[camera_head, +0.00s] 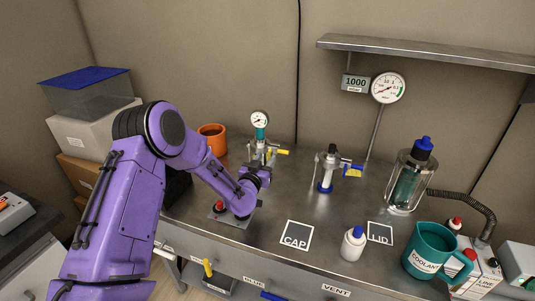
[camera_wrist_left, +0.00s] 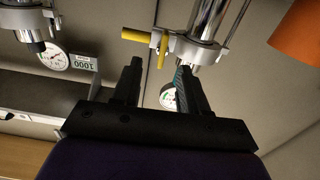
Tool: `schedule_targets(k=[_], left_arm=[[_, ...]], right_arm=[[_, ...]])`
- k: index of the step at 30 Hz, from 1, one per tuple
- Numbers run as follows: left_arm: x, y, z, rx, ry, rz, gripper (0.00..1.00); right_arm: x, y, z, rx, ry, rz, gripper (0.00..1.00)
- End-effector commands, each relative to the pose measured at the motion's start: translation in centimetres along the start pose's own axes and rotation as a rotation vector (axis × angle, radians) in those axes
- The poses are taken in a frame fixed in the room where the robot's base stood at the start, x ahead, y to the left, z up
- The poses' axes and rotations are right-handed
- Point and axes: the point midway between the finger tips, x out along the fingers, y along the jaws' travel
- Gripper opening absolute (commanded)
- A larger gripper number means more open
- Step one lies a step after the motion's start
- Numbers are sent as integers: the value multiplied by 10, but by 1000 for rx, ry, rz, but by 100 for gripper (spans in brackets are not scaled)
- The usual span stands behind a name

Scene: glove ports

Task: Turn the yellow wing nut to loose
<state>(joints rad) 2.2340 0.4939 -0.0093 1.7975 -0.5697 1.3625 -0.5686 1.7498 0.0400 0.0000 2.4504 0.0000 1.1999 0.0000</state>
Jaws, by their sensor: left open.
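A yellow part (camera_head: 282,152), which looks like the wing nut, sticks out to the right of the metal fixture (camera_head: 258,153) under the left gauge. In the left wrist view this yellow part (camera_wrist_left: 146,37) shows as a bar and an upright plate beside a chrome cylinder (camera_wrist_left: 206,25). My left gripper (camera_head: 262,170) is in front of that fixture. In the left wrist view its two fingers (camera_wrist_left: 160,75) are apart with nothing held between them, and the yellow part lies beyond their tips. I see no contact. My right gripper is not in view.
A second fixture (camera_head: 327,170) with another yellow part (camera_head: 353,171) stands to the right. An orange mug (camera_head: 212,138) is behind my left arm. A glass jar (camera_head: 405,180), a white bottle (camera_head: 353,244) and a teal jug (camera_head: 430,252) stand at the right. The bench middle is mostly clear.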

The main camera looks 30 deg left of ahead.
Motion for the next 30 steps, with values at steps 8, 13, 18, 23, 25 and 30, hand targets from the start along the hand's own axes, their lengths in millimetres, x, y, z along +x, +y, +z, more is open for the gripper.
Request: schedule_targets(k=[8,13,18,23,25,30], left_arm=[[30,-3,1,-1,-1,-4,43],[31,-4,1,-1,-1,-5,43],[31,-3,1,-1,-1,-5,8],[31,-3,0,-1,-1,-5,0],[31,-3,0,-4,-1,-5,0],[31,-4,1,-35,0,-5,0]], right_arm=[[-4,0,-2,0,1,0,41],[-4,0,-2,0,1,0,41],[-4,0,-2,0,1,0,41],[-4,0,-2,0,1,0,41],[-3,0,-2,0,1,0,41],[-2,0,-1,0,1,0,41]])
